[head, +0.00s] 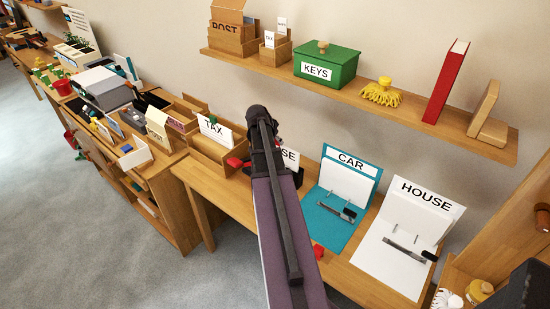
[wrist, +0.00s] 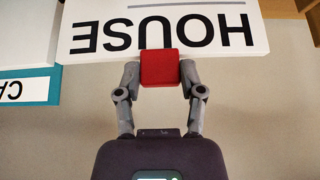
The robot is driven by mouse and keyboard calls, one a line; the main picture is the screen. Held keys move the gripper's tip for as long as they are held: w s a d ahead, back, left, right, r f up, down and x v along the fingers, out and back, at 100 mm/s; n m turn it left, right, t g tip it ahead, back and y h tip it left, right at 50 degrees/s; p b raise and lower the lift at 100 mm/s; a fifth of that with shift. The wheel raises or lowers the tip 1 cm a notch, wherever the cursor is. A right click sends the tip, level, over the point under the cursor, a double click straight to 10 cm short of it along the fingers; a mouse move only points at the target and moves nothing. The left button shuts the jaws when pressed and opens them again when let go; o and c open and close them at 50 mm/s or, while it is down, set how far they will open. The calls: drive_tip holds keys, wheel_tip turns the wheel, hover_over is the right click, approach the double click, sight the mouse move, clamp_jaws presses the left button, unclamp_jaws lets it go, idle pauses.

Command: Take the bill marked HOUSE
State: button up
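The white bill marked HOUSE (wrist: 105,45) fills the upper part of the wrist view, its lettering upside down. In the head view its right end (head: 291,158) shows past my arm, which hides the rest. A red block (wrist: 159,67) sits at the edge of the bill by the lettering. My gripper (wrist: 160,70) has one finger against each side of the red block and looks shut on it. Whether the bill is lifted or resting cannot be told. A white folder also marked HOUSE (head: 390,255) lies open at the right of the desk.
A teal CAR folder (head: 328,222) lies left of the HOUSE folder. A TAX card (head: 215,131) stands in a wooden box further left. Above is a shelf (head: 375,98) with a green KEYS box (head: 326,66) and a red book (head: 445,82).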

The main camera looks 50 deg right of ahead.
clamp_jaws()
drive_tip(key=shift+r+p, duration=1.7)
drive_tip(key=shift+p, duration=0.05)
wheel_tip(320, 180, up, 8)
drive_tip(key=p, duration=0.7)
drive_tip(key=shift+f+p, duration=0.2)
drive_tip(key=shift+p, duration=0.1)
idle(0.7)
idle(0.5)
